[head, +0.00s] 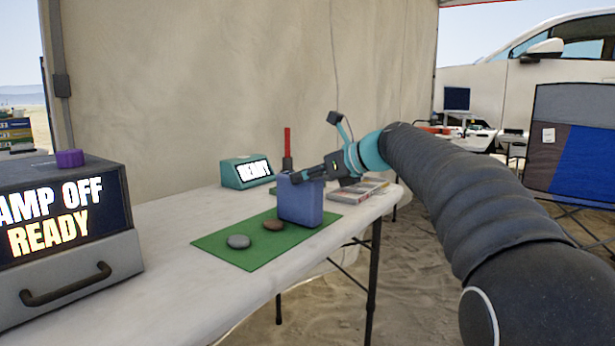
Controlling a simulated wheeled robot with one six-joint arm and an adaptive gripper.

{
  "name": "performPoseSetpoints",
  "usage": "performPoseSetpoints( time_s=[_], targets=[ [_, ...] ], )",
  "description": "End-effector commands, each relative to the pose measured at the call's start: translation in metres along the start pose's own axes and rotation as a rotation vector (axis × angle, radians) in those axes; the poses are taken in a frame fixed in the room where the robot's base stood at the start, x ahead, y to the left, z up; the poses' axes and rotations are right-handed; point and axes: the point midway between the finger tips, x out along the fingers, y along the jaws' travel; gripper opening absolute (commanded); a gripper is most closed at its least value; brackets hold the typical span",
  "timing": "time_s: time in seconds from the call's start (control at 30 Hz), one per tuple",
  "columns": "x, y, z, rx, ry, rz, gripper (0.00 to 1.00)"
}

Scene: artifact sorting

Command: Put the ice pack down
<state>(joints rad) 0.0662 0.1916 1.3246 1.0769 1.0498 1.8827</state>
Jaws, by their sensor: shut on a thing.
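A blue ice pack (301,203), a boxy block, is upright at the right end of the green mat (228,245) on the white table. My gripper (294,178) reaches in from the right and is shut on the top of the ice pack. The base of the ice pack appears at the mat's surface; whether it touches or hangs just above cannot be told. The far side of the ice pack and part of the fingers are hidden.
A grey stone (239,241) and a brown stone (273,225) lie on the mat. A flat tray (356,192) is right. A grey machine (70,235) stands left, with bare table (185,225) between.

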Motion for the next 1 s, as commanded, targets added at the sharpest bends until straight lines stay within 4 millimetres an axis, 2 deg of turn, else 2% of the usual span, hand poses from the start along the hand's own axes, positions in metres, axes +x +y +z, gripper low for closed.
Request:
performPoseSetpoints(
  time_s=[0.07, 0.1, 0.2, 0.53, 0.63, 0.77, 1.0],
  targets=[
    [0.0, 0.0, -0.001, 0.0, -0.001, 0.0, 0.0],
    [0.001, 0.0, -0.003, 0.0, 0.0, 0.0, 0.5],
    [0.001, 0.0, -0.002, 0.0, 0.0, 0.0, 0.72],
    [0.0, 0.0, -0.001, 0.0, 0.0, 0.0, 0.72],
    [-0.005, -0.001, 0.001, 0.0, 0.0, -0.002, 0.72],
    [-0.025, -0.001, 0.002, 0.0, -0.001, -0.003, 0.72],
    [-0.073, -0.001, 0.002, 0.001, 0.0, -0.004, 0.72]
  ],
)
